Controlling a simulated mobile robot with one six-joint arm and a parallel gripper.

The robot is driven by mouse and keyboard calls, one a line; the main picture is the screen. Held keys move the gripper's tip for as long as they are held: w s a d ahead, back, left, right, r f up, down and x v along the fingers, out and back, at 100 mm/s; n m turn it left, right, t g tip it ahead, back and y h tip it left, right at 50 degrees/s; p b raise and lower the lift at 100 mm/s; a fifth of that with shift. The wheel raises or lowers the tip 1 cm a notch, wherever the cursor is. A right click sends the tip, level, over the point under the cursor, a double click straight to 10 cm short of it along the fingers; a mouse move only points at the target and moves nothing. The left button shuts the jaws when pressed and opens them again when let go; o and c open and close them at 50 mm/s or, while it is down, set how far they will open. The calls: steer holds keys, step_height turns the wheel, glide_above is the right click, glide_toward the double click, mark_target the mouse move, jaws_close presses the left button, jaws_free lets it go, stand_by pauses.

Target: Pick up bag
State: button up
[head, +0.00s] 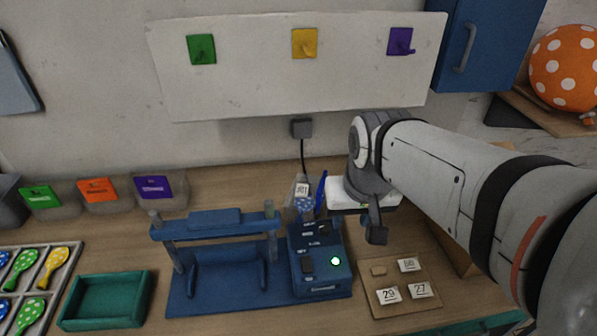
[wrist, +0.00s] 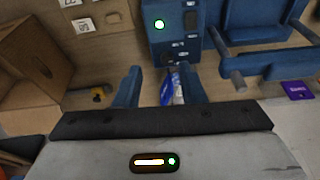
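The bag (head: 302,200) is a small clear pouch with a white printed label and blue, white-dotted contents. It stands upright behind the blue machine in the head view. In the wrist view the bag (wrist: 176,88) shows as a blue and white piece, close to the right finger. My gripper (wrist: 158,75) is open, with its two blue fingers apart. In the head view my gripper (head: 321,188) reaches in from the right, just beside the bag. I cannot tell whether a finger touches the bag.
The blue machine (head: 318,264) with a lit green button stands in front of the bag. A numbered tile board (head: 382,307) lies at the right. A green tray (head: 105,300) and balloon tray (head: 62,242) are at the left. A cardboard box (wrist: 30,60) shows in the wrist view.

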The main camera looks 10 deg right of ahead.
steer(key=w+f+m+g+b, duration=0.1)
steer(key=w+f+m+g, duration=0.15)
steer(key=w, duration=1.15)
steer(key=m+b, duration=0.1)
steer(key=m, duration=0.1)
glide_above(320, 186)
steer(key=s, duration=0.1)
steer(key=shift+g, duration=0.25)
step_height(320, 186, down, 8)
steer(key=shift+r, duration=0.15)
steer(key=shift+w+f, duration=0.25)
steer(key=shift+f, duration=0.4)
steer(key=f+p, duration=0.2)
steer(key=f, duration=0.5)
steer(key=shift+w, duration=0.2)
steer(key=shift+c, duration=0.2)
jaws_close()
